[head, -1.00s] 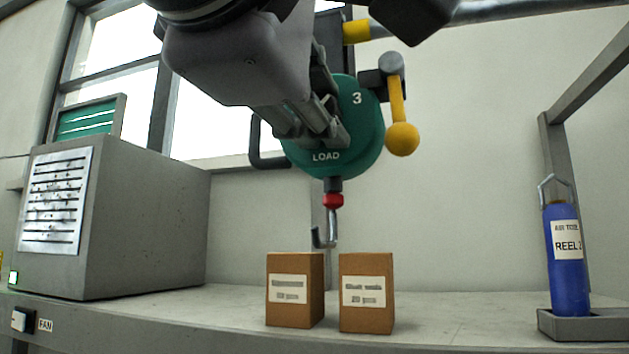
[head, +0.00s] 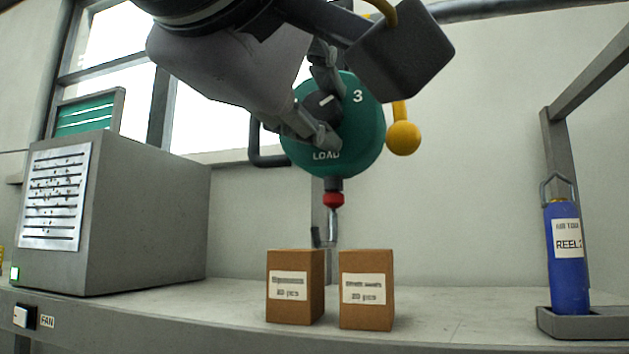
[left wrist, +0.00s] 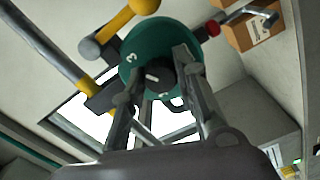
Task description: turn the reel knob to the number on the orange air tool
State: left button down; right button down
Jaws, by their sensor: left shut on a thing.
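The reel (head: 365,130) is a round green disc with a 3 at its upper right and LOAD at its bottom. Its dark knob (head: 322,106) has a white mark slanting up to the right, roughly towards the 3. My left gripper (head: 328,111) is shut on the knob, one finger above and one below. The left wrist view also shows the knob (left wrist: 158,74) between the fingers, which cover part of the dial. No orange air tool shows. A blue air tool (head: 567,285) stands at the right, its label reading REEL and a partly cut digit, perhaps 2. My right gripper is not in view.
A yellow ball handle (head: 403,138) hangs beside the reel. A hook (head: 332,225) hangs below it, above two cardboard boxes (head: 295,310) on the bench (head: 450,315). A grey cabinet (head: 150,215) stands at the left. The bench between boxes and blue tool is clear.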

pick_arm(q)
jog(key=c, duration=1.2)
grip_release()
jog(key=shift+c, duration=0.2)
jog(key=shift+s, duration=0.1)
